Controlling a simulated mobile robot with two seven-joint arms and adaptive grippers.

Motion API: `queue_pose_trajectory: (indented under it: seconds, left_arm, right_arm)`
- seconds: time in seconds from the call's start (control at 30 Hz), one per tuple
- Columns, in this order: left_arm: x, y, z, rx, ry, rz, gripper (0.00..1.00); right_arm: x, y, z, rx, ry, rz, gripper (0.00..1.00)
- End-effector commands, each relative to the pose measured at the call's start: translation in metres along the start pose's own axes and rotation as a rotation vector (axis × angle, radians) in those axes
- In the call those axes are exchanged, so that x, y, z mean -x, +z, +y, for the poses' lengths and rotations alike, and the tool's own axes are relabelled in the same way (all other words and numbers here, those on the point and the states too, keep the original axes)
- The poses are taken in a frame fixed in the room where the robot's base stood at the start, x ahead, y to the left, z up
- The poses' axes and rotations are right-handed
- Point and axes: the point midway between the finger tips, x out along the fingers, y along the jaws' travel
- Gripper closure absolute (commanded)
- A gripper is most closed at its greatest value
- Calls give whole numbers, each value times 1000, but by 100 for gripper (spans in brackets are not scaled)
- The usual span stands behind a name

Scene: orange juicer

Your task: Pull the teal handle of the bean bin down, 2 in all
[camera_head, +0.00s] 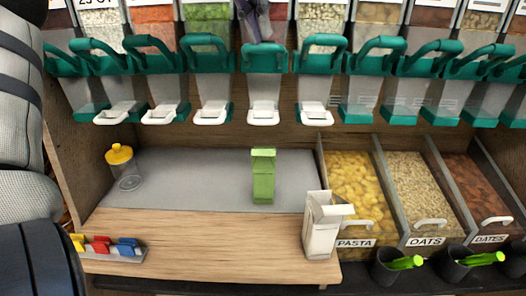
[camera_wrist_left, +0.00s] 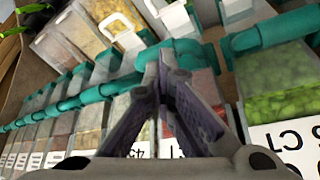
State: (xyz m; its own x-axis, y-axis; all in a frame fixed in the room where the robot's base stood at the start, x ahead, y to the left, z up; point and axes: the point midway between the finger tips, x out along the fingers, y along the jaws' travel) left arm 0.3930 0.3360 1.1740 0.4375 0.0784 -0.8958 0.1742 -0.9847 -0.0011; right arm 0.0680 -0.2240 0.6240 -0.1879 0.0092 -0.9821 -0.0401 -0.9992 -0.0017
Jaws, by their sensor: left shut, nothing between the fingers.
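A row of clear dispenser bins with teal handles runs along the top of the head view. My left gripper (camera_head: 262,32) hangs at the top middle, in front of one bin, its tips just above that bin's teal handle (camera_head: 264,60). In the left wrist view the gripper (camera_wrist_left: 165,62) has its fingertips together, close to the teal handle (camera_wrist_left: 190,52); whether they touch it, I cannot tell. A bin of green contents (camera_head: 207,13) is just left of it in the head view. Which bin holds the beans, I cannot read. My right gripper is not in view.
Below stand a green carton (camera_head: 263,178), a white carton (camera_head: 321,226) and a yellow-lidded jar (camera_head: 123,168) on the counter. Open pasta (camera_head: 357,185), oats and dates crates lie to the right. Neighbouring teal handles stand close on both sides.

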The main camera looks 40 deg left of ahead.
Motion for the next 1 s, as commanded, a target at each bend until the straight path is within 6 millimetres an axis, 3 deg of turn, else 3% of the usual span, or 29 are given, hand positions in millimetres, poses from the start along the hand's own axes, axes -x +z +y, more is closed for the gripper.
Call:
queue_pose_trajectory:
  seconds: [0.5,1.0]
  left_arm:
    - [-28,15,0,5,-9,-9,100]
    - [-26,16,1,2,-6,-10,100]
  right_arm:
    - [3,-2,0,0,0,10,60]
    - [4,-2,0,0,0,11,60]
